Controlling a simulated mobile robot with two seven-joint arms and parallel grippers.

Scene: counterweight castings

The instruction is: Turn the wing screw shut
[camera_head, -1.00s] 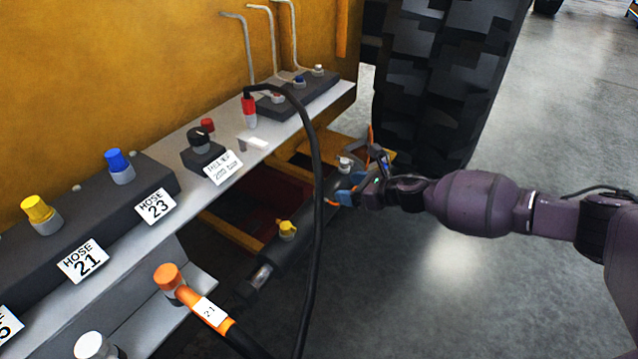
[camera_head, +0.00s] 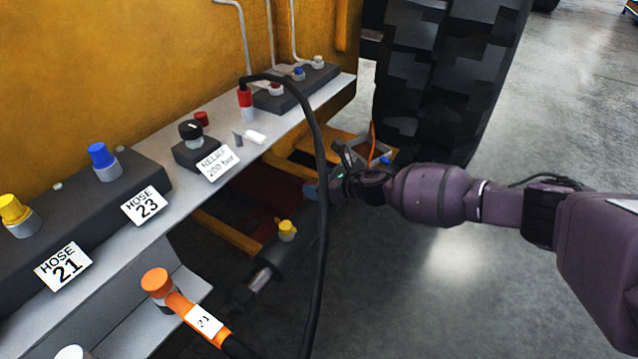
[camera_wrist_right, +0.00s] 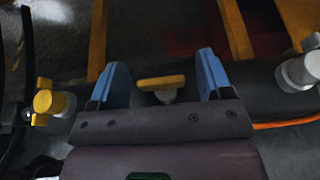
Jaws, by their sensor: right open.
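The wing screw (camera_wrist_right: 162,82), a yellow bar on a pale stem, shows in the right wrist view, on the dark cylinder (camera_wrist_right: 255,82). My right gripper (camera_wrist_right: 162,68) is open, its blue fingers on either side of the wing screw, with a visible gap to each side. In the head view my right gripper (camera_head: 335,176) is at the far part of the cylinder (camera_head: 283,248), and the wing screw cannot be made out there. My left gripper is not in view.
A yellow-capped fitting (camera_head: 287,230) sits on the cylinder's near part. A black hose (camera_head: 321,160) hangs close in front of my right gripper. A large tyre (camera_head: 440,75) stands behind it. The metal ledge (camera_head: 225,185) carries labelled hose ports. Open floor lies right.

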